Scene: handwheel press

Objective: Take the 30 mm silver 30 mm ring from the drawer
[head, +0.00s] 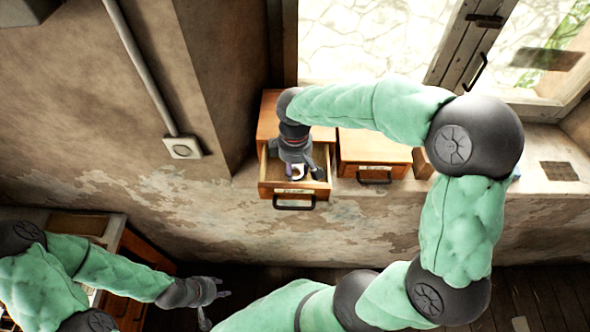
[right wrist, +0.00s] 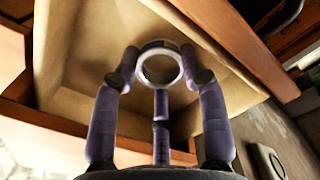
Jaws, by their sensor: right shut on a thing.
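The silver ring (right wrist: 160,47) shows in the right wrist view between the fingertips of my right gripper (right wrist: 158,68), which is shut on it. The ring is over the floor of the open drawer (right wrist: 90,50); I cannot tell whether it still touches the floor. In the head view my right gripper (head: 298,172) reaches down into the open drawer (head: 265,172), with a small pale ring shape (head: 298,172) at its fingers. My left gripper (head: 212,302) is away at the lower left with its fingers spread and nothing between them.
A second wooden drawer box (head: 372,150), closed, stands right of the open one on the sill. The wall stands behind and left, with a socket (head: 183,147). A window (head: 360,45) is behind. A wooden cabinet (head: 140,250) is at lower left.

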